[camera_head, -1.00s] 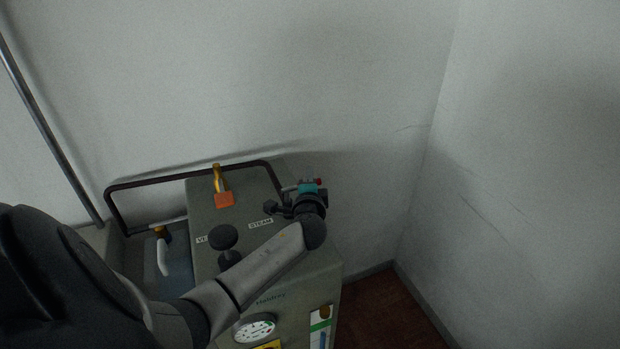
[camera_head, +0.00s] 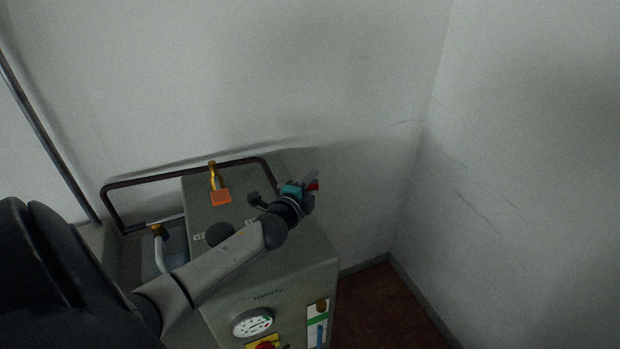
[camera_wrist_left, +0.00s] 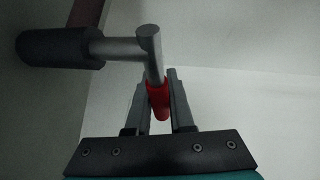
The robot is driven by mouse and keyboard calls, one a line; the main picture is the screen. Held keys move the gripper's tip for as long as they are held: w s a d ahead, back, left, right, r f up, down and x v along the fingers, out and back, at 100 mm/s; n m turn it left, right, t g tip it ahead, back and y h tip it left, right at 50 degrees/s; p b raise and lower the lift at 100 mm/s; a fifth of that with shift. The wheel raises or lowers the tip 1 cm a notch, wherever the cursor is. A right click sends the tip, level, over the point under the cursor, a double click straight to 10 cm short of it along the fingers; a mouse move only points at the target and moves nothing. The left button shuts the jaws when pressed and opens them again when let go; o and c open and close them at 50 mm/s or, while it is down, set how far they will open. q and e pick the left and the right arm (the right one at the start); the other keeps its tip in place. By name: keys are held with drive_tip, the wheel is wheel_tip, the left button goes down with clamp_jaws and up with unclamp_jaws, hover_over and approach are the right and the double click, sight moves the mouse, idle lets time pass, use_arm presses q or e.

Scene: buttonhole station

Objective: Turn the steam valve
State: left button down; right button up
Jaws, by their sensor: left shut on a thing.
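The steam valve's red-sleeved lever (camera_wrist_left: 158,100) shows in the left wrist view, joined to a grey metal stem (camera_wrist_left: 120,49) with a dark round end. My left gripper (camera_wrist_left: 158,82) has its two fingers on either side of the red sleeve and is shut on it. My right gripper is not in view.
The grey boiler cabinet (camera_head: 285,262) has a gauge (camera_head: 252,323) on its front. A dark rail (camera_head: 185,172) runs behind. White walls stand close behind and at right.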

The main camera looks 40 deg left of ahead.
use_arm(q)
drive_tip(key=c, duration=0.8)
unclamp_jaws()
